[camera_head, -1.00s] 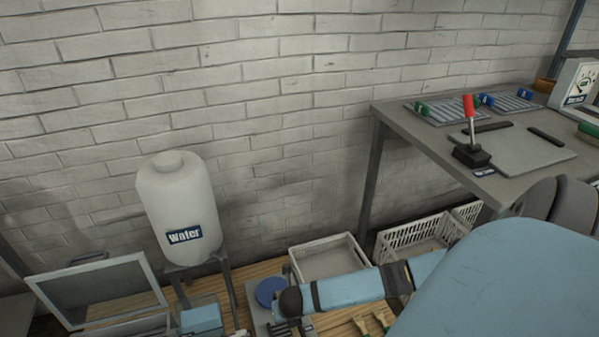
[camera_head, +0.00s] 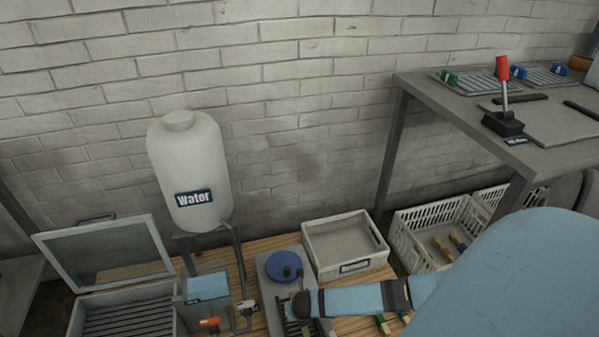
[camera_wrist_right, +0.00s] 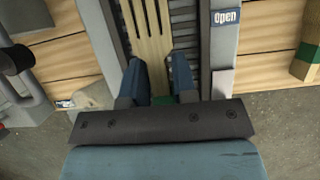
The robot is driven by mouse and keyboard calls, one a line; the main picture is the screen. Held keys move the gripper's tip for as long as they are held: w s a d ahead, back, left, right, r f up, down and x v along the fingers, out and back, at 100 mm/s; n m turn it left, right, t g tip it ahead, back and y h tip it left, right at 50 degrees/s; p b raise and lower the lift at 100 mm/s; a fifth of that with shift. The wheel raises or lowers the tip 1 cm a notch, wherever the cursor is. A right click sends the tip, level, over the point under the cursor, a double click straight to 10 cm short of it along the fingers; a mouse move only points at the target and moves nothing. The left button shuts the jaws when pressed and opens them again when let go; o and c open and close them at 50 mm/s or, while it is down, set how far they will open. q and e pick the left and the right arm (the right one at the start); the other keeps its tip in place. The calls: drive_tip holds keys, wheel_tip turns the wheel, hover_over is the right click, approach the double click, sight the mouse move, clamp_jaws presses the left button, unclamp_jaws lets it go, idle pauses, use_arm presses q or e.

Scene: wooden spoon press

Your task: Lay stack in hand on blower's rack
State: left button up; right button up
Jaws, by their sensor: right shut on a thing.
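In the right wrist view, my right gripper (camera_wrist_right: 162,85) is shut on a stack of pale wooden pieces (camera_wrist_right: 150,35) with a green end showing between the fingers. The stack points away over a dark ribbed surface (camera_wrist_right: 185,55) between grey rails; I cannot tell if it touches. The right rail has a blue "Open" label. In the head view, my right arm reaches in from the right to a grey unit (camera_head: 268,290) with a blue disc. The gripper is mostly hidden there. A slatted rack (camera_head: 125,320) lies in an open glass-lidded box at bottom left. Which one is the blower's rack is unclear.
A blue box (camera_head: 208,288) sits left of the grey unit. An empty white crate (camera_head: 345,265) and a basket (camera_head: 425,240) stand to the right. A grey table (camera_head: 460,105) rises at the right.

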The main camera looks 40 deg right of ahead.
wheel_tip(320, 180, down, 3)
drive_tip(key=shift+f+b, duration=0.15)
drive_tip(key=shift+b, duration=0.6)
drive_tip(key=shift+f, duration=0.15)
use_arm(q)
drive_tip(key=shift+w+a+m+t, duration=0.3)
drive_tip(key=shift+w+m, duration=0.2)
drive_tip(key=shift+m, duration=0.1)
drive_tip(key=shift+f, duration=0.1)
use_arm(e)
drive_tip(key=shift+f, duration=0.1)
drive_tip(key=o, duration=0.9)
